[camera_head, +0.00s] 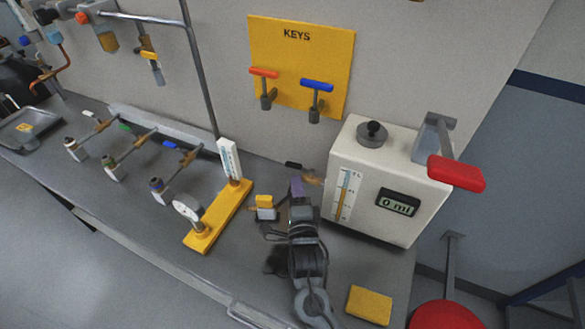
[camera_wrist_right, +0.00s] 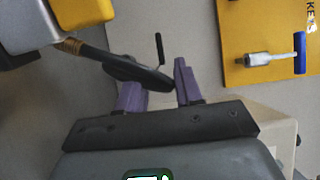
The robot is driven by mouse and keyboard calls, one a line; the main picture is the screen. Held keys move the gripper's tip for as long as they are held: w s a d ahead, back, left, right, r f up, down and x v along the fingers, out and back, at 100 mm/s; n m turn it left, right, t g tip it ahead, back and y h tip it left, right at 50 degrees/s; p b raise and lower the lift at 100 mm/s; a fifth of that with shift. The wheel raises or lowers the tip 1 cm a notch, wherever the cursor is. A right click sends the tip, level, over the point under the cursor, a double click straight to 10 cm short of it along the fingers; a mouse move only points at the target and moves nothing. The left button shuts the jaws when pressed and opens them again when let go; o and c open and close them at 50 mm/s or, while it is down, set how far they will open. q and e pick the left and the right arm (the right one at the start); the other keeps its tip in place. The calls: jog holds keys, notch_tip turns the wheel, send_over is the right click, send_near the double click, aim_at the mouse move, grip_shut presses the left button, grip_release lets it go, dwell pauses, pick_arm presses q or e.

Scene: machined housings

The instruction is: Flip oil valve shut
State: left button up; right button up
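A small yellow-and-grey fitting (camera_head: 265,206) sits on the bench left of my right gripper (camera_head: 297,186). In the right wrist view the grey-and-yellow body (camera_wrist_right: 45,22) fills the upper left. A brass collar (camera_wrist_right: 72,45) joins it to a black lever (camera_wrist_right: 125,68), which looks like the oil valve's handle. The lever crosses by my right gripper's purple fingers (camera_wrist_right: 160,85), its tip close to the right-hand finger. The fingers are apart; whether either touches the lever I cannot tell. My left gripper is not in view.
The white machine (camera_head: 385,170) with an "0 ml" display stands close right of my right arm. The yellow key board (camera_head: 300,60) is on the wall behind. A yellow gauge base (camera_head: 220,218) lies to the left. A yellow pad (camera_head: 369,305) lies near the front edge.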

aim_at(294, 168)
jog(key=w, duration=0.3)
jog(key=w+b, duration=0.1)
jog(key=w, duration=0.4)
jog(key=shift+w+a, duration=0.35)
jog(key=shift+a, duration=0.05)
grip_shut()
